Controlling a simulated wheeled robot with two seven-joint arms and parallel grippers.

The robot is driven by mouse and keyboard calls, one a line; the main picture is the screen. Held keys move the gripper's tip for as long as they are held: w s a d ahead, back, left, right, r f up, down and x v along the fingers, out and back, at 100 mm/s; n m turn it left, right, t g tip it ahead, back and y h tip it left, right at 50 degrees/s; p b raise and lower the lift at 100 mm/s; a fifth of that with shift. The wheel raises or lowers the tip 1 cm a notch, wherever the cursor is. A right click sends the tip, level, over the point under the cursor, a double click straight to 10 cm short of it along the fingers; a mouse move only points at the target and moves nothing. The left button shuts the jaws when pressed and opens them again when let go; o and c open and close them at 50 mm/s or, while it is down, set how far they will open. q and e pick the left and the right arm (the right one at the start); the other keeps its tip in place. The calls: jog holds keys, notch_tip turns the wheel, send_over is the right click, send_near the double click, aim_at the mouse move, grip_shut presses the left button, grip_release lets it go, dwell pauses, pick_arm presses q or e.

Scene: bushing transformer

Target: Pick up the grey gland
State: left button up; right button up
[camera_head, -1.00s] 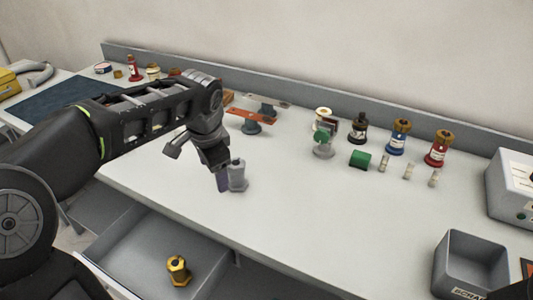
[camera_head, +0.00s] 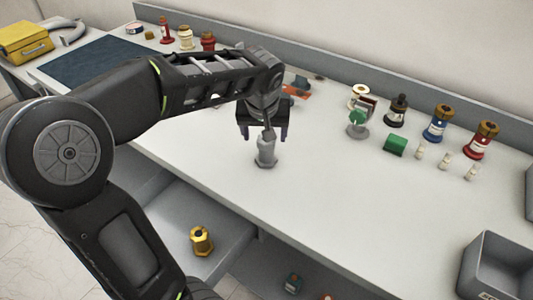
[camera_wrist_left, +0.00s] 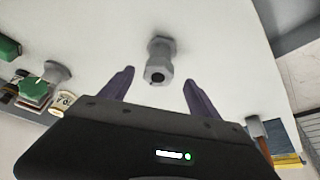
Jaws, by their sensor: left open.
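The grey gland (camera_head: 266,152) stands upright on the white bench near its front edge. It also shows in the left wrist view (camera_wrist_left: 160,58), beyond and between the fingertips. My left gripper (camera_head: 265,137) is open, with its two fingers apart, just behind and above the gland in the head view. In the left wrist view the open purple fingers (camera_wrist_left: 158,76) point toward the gland, with a gap on each side of it. The gland stands free of the fingers there. My right gripper is not in view.
A brass gland (camera_head: 201,240) lies in the open drawer below the bench. A grey bin (camera_head: 497,268) is at the lower right. The bench around the gland is clear.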

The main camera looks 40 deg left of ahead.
pick_arm(q)
jog(key=shift+x, duration=0.85)
jog(key=shift+p+x, duration=0.7)
jog(key=shift+x, duration=1.95)
jog(key=shift+d, duration=0.15)
jog(key=shift+c, duration=0.5)
grip_shut()
jog(key=shift+r, duration=0.1)
notch_tip(320, 180, up, 10)
jog(key=shift+f+b, duration=0.1)
jog(key=shift+b, duration=0.35)
